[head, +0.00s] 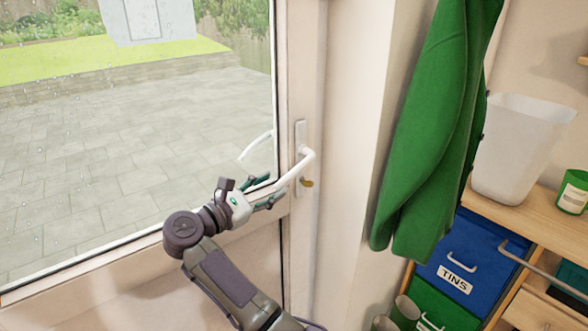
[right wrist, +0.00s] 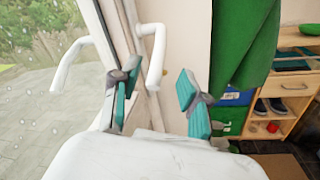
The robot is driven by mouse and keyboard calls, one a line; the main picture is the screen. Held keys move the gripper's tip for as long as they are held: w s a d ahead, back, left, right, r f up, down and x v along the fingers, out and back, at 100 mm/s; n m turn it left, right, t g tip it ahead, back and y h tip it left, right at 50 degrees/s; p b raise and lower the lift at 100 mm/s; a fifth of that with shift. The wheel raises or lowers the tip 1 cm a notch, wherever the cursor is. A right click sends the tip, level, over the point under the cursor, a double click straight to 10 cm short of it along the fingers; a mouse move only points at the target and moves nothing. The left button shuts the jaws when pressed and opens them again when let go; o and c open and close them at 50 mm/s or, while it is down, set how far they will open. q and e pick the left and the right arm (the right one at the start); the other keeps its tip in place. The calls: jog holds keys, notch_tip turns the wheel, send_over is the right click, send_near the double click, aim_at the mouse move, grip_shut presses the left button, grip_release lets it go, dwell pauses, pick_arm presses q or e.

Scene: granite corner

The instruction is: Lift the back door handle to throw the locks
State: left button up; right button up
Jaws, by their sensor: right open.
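The white back door handle (head: 306,160) is on a pale backplate at the door's right edge. Its lever slopes down to the left. In the right wrist view the handle (right wrist: 158,52) shows between my two teal fingers. My right gripper (head: 272,188) is open, one finger on each side of the lever's free end. I cannot tell whether either finger touches it. The gripper also shows in the right wrist view (right wrist: 155,88). A brass-coloured key or turn (head: 307,183) sits below the lever. My left gripper is not in view.
The outside lever (head: 256,147) shows through the wet glass. A green garment (head: 437,130) hangs right of the door frame. Further right are a white bin (head: 520,150), a green tin (head: 573,192) and a blue box (head: 470,262) marked TINS.

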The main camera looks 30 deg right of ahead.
aim_at(289, 175)
jog(key=p+x, duration=0.1)
jog(key=x, duration=0.5)
jog(key=shift+w+d+r, duration=0.15)
jog(key=shift+d, duration=0.2)
jog(key=shift+w+d+p, duration=0.2)
jog(key=shift+d+p, duration=0.2)
jog(key=shift+d, duration=0.2)
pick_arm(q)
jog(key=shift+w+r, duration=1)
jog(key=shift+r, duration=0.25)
pick_arm(e)
jog(key=shift+d, duration=0.15)
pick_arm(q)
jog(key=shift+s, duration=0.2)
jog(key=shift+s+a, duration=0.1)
pick_arm(e)
grip_shut()
